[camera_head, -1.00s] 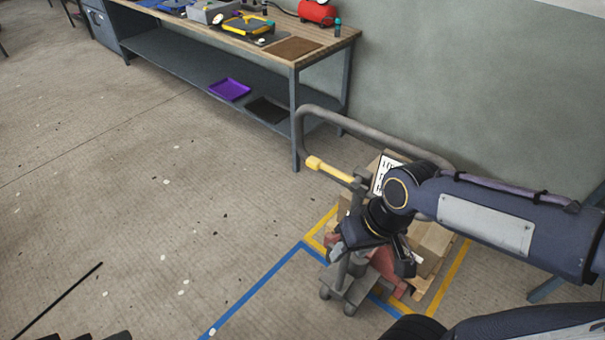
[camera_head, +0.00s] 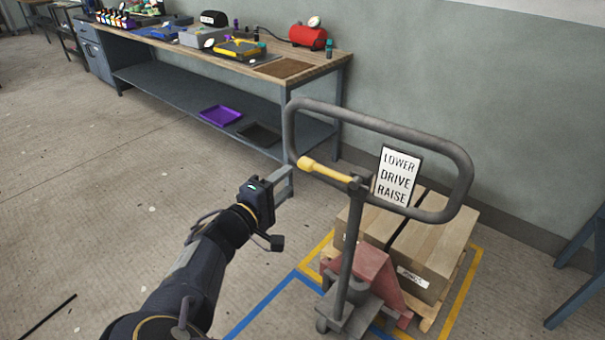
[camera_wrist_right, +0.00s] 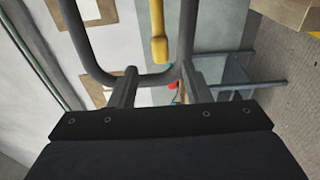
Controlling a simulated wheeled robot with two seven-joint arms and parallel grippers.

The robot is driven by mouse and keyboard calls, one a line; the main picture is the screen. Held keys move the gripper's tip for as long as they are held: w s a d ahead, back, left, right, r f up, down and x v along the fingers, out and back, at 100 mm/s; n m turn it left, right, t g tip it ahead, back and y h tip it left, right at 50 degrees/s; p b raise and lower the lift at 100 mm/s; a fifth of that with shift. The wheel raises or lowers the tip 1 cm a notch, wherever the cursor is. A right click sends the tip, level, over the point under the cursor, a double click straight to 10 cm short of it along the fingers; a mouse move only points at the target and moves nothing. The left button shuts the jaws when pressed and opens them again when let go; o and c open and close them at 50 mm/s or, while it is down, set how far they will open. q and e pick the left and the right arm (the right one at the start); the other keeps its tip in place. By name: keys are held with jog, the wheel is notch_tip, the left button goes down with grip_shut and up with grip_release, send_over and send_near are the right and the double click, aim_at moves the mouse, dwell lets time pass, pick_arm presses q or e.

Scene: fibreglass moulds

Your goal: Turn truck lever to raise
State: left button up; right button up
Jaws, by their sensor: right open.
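The grey hand truck's loop handle (camera_head: 462,165) rises above its post (camera_head: 352,240). The yellow-gripped lever (camera_head: 325,170) sticks out to the left from the top of the post, inside the loop. A sign (camera_head: 397,175) beside it reads LOWER, DRIVE, RAISE from top to bottom. My right gripper (camera_head: 284,182) is open and empty, just left of the lever's yellow end and a little lower in the picture. In the right wrist view the yellow lever end (camera_wrist_right: 159,48) lies ahead, between the lines of the open fingers (camera_wrist_right: 162,85). My left gripper is out of view.
Cardboard boxes (camera_head: 437,250) rest on a pallet (camera_head: 443,300) behind the truck, within yellow floor tape. A workbench (camera_head: 265,72) with tools and a red tank (camera_head: 307,37) stands along the wall. The floor on the left is mostly clear.

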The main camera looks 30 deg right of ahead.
aim_at(303, 168)
jog(key=x, duration=0.7)
jog(key=shift+w+d, duration=0.1)
jog(key=shift+d, duration=0.15)
grip_shut()
